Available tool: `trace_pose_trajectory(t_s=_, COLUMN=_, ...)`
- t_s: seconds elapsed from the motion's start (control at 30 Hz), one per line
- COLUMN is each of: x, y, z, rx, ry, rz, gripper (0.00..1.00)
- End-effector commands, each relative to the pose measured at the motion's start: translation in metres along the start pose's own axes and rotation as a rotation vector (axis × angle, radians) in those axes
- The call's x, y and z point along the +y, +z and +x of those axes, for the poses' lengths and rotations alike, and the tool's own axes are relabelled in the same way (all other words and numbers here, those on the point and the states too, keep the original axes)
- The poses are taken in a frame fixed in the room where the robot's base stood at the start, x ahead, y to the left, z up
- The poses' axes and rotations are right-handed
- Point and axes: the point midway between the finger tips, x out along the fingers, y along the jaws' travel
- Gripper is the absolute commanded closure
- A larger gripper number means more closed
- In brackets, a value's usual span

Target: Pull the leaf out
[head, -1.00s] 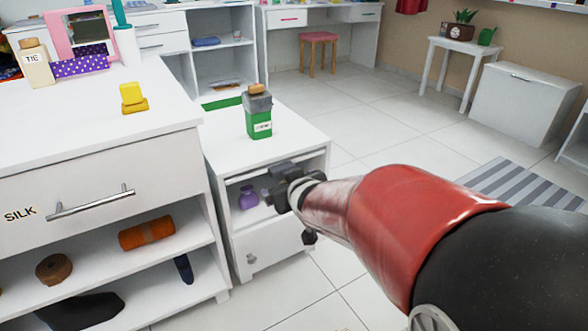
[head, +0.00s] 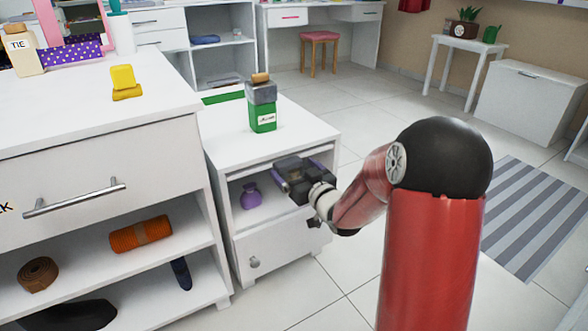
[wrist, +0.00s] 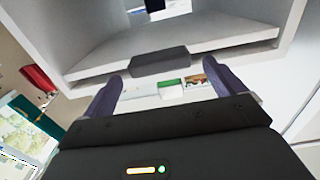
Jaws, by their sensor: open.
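The leaf (head: 243,172) appears as a thin white board edge under the top of the small white cabinet (head: 215,140), pushed in. In the wrist view its pale edge (wrist: 90,72) crosses the upper part, with a dark grey bar (wrist: 160,61) that looks like its pull. My gripper (head: 288,178) is at the cabinet's front, just below the top. In the wrist view my gripper (wrist: 162,78) is open, its purple fingers on either side of the dark bar. I cannot tell whether they touch it. My gripper hides part of the leaf's front in the head view.
A larger white dresser (head: 90,165) adjoins on the left. Tiled floor is clear in front and right, with a striped rug (head: 535,215).

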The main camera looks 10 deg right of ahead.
Motion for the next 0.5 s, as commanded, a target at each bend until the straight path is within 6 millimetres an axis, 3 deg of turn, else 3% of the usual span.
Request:
trace_pose_trajectory(t_s=0.13, x=0.000, y=0.000, z=0.013, rx=0.000, ry=0.001, rz=0.001, gripper=0.05)
trace_pose_trajectory(t_s=0.43, x=0.000, y=0.000, z=0.016, rx=-0.001, ry=0.002, rz=0.000, gripper=0.05)
trace_pose_trajectory(t_s=0.5, x=0.000, y=0.000, z=0.016, rx=-0.001, ry=0.002, rz=0.000, gripper=0.13)
